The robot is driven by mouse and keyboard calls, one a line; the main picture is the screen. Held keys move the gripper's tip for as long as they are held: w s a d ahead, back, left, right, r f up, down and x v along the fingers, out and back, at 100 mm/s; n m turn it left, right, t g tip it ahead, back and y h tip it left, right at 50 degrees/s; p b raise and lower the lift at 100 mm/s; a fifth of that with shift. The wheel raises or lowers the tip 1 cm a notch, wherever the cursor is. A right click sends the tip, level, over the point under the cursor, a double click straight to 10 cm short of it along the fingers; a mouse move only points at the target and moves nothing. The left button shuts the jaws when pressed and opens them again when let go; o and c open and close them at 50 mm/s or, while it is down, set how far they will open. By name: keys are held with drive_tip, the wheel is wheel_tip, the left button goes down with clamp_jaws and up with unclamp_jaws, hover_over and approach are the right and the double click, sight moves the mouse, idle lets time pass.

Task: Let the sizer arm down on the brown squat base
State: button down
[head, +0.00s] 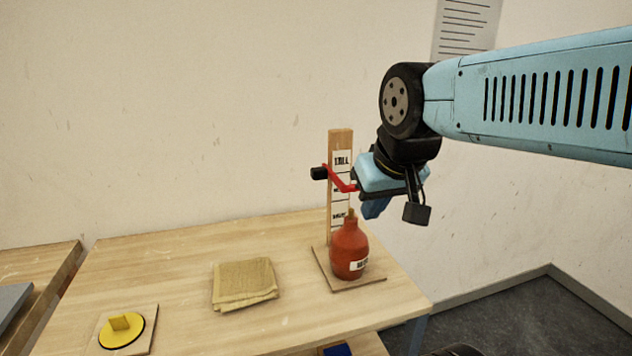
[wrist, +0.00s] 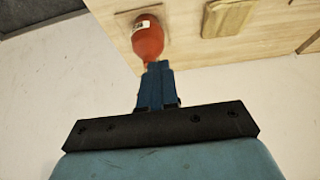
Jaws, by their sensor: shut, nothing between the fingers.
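The sizer is an upright wooden post (head: 340,143) with labels, standing on a thin wooden board (head: 375,286). The squat base (head: 348,243) is a rounded red-brown body with a narrow neck and a white label, standing upright on the board below the red arm. It also shows in the wrist view (wrist: 148,42). A gap shows between arm and neck. My gripper (head: 373,211) is shut and empty, beside the red arm's right end; whether they touch is unclear. Its closed fingers (wrist: 157,68) show in the wrist view.
A folded tan cloth (head: 244,283) lies mid-table. A yellow disc with an upright tab (head: 122,328) sits on a small board at the front left. The table (head: 170,255) is clear between them. A wall stands close behind.

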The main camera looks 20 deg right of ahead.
idle(0.4)
wheel_tip(320, 180, up, 13)
drive_tip(key=g, duration=0.2)
hover_over(320, 167)
drive_tip(key=s, duration=0.4)
drive_tip(key=x, duration=0.8)
drive_tip(key=s+x, duration=0.1)
drive_tip(key=x, duration=0.3)
drive_tip(key=shift+w+a+f, duration=0.1)
drive_tip(key=shift+f, duration=1.1)
